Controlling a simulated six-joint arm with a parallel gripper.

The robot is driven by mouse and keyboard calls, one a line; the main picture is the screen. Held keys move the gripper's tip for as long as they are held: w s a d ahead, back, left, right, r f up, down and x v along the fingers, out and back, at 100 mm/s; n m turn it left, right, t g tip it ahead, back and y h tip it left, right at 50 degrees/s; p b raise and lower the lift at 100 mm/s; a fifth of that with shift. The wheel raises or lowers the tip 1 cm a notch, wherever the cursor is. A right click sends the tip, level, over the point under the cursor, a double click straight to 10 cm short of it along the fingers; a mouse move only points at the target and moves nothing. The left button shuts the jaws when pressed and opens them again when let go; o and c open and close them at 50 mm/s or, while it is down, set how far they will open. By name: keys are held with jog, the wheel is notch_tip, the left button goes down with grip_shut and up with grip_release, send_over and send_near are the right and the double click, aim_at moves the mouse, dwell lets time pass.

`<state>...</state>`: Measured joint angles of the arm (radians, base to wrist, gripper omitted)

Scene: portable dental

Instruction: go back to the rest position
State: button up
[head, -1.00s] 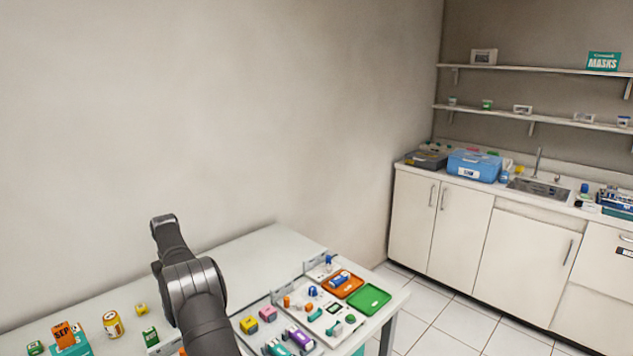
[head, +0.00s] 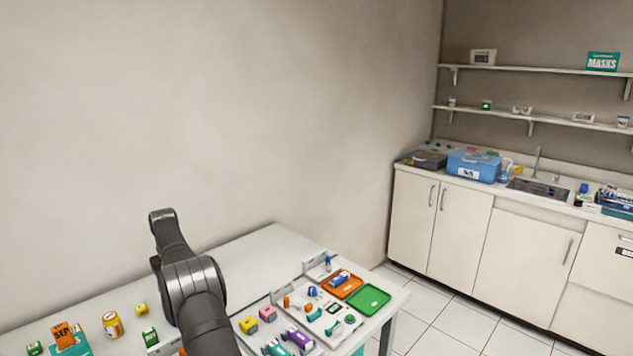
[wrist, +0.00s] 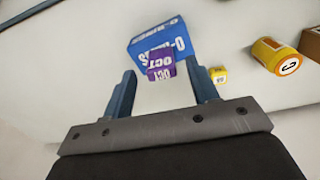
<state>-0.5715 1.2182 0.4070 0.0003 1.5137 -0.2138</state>
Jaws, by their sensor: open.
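My gripper (wrist: 162,92) shows in the wrist view with its two blue-grey fingers spread apart and nothing between them. A blue box (wrist: 150,33) with white lettering and a purple block (wrist: 160,66) marked OCT lie on the table beyond the fingertips. The purple block overlaps the front of the blue box in this view; I cannot tell whether they touch.
The white table (head: 262,247) holds an orange tray (head: 349,289), a green tray (head: 373,297) and several small coloured blocks. A yellow can (head: 113,325) stands at the left, also in the wrist view (wrist: 274,55). A small yellow block (wrist: 218,75) lies right of the fingers.

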notch_tip(320, 180, up, 8)
notch_tip(320, 180, down, 13)
jog(key=shift+r, duration=0.2)
notch_tip(320, 180, up, 4)
jog(key=d+r, duration=0.8)
jog(key=d, duration=0.4)
jog(key=s+a+f, duration=0.2)
jog(key=s+a, duration=0.8)
jog(key=a, duration=0.3)
jog(key=s+a+f, duration=0.2)
jog(key=s+a, duration=0.8)
jog(key=a, duration=0.4)
jog(key=s+a+f+n, duration=0.1)
jog(key=s+a+f, duration=0.2)
jog(key=s+a, duration=0.8)
jog(key=shift+a, duration=1.15)
jog(key=shift+o, duration=0.3)
